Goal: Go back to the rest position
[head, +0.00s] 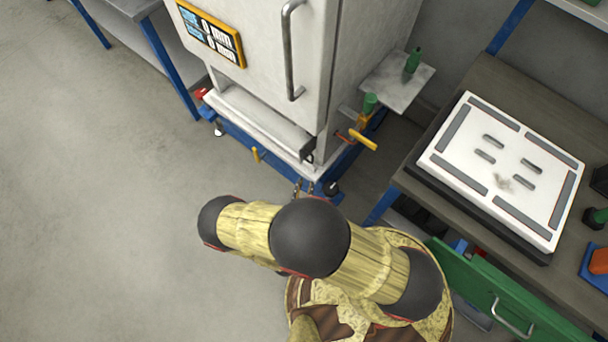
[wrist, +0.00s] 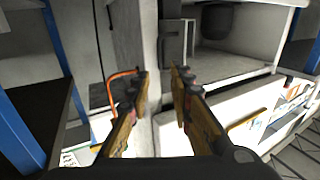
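My gripper (head: 304,188) shows in the head view only as small fingertips beyond my arm, low in front of the white machine's base. In the wrist view both fingers of my gripper (wrist: 160,76) are apart with a gap between them, and nothing is held. The white machine (head: 265,75) stands upright with its door closed, a metal handle (head: 288,50) and a yellow-framed display (head: 211,34). My arm hides most of the gripper in the head view.
A workbench (head: 460,220) at the right carries a white slotted plate (head: 505,160). A green drawer (head: 490,295) stands open below it. The floor (head: 90,220) at the left is clear.

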